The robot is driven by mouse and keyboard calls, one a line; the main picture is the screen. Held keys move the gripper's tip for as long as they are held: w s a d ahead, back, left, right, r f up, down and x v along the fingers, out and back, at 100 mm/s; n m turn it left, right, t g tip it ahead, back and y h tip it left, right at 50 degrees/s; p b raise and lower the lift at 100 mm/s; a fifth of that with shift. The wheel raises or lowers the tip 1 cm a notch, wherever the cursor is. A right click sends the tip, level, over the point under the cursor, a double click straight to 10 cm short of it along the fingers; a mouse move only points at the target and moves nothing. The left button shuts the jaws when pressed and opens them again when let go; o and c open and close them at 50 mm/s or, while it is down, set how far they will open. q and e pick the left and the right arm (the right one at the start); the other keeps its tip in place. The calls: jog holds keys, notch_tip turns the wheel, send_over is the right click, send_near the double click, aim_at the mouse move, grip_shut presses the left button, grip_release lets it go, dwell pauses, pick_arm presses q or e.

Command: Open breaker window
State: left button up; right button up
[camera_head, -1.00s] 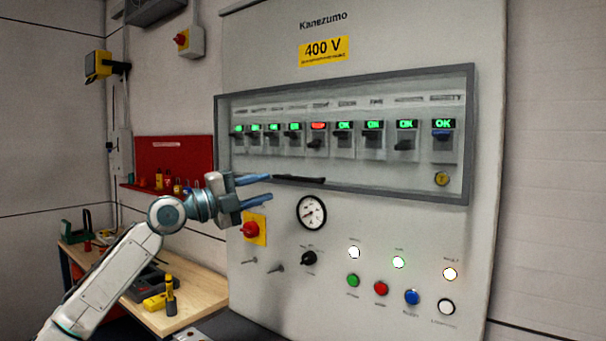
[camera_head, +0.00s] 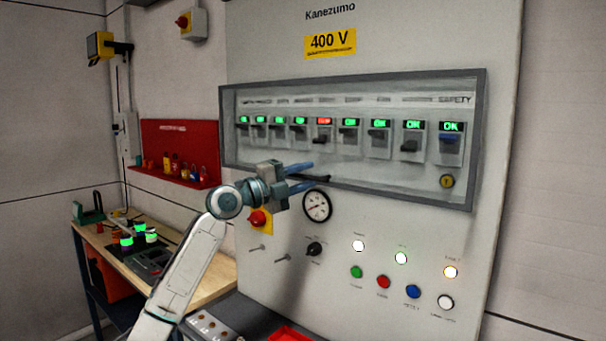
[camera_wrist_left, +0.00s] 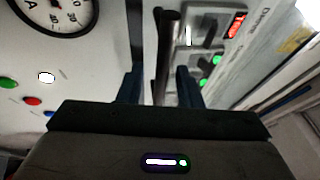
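The breaker window (camera_head: 478,140) is a clear pane in a grey frame on the panel, and it looks closed. Its dark bar handle (camera_head: 322,178) runs along the lower edge and also shows in the left wrist view (camera_wrist_left: 163,45). My left gripper (camera_head: 312,175) is open at the handle's left part, which it partly hides. In the left wrist view its two blue fingers (camera_wrist_left: 160,85) stand apart on either side of the bar, with gaps visible. My right gripper is not in view.
Behind the pane is a row of breakers (camera_head: 380,137), most with green displays and one red. Below are a round gauge (camera_head: 316,206), a red-and-yellow switch (camera_head: 260,219) and several lit buttons. A workbench (camera_head: 205,278) stands at the left.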

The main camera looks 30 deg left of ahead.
pick_arm(q)
jog(key=shift+c, duration=0.2)
grip_shut()
jog(key=shift+s+r, duration=0.1)
